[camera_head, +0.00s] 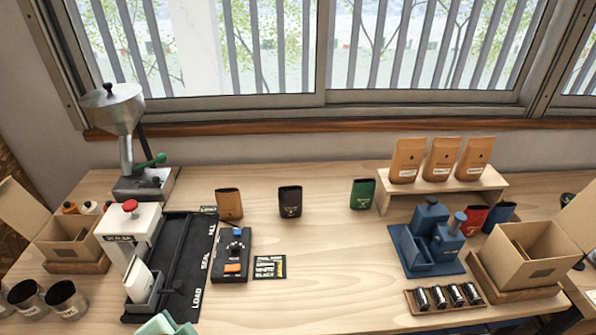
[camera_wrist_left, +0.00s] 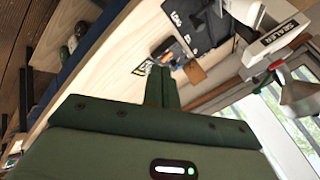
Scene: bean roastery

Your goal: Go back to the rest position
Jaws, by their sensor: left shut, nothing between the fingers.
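My left gripper (camera_wrist_left: 158,84) shows in the left wrist view as two dark green fingers lying together. It is shut with nothing between the fingers, and it is apart from the things on the bench. In the head view a pale green part of mine (camera_head: 166,323) shows at the bottom edge, in front of the sealing station; I cannot make out fingertips there. My right gripper cannot be made out in either view.
The wooden bench (camera_head: 325,262) is clear in the middle. A white sealer (camera_head: 128,220) and dark metal cups (camera_head: 66,298) stand left. Bags (camera_head: 290,201) stand behind. A blue device (camera_head: 430,240), a rack of small canisters (camera_head: 445,297) and a cardboard box (camera_head: 530,255) stand right.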

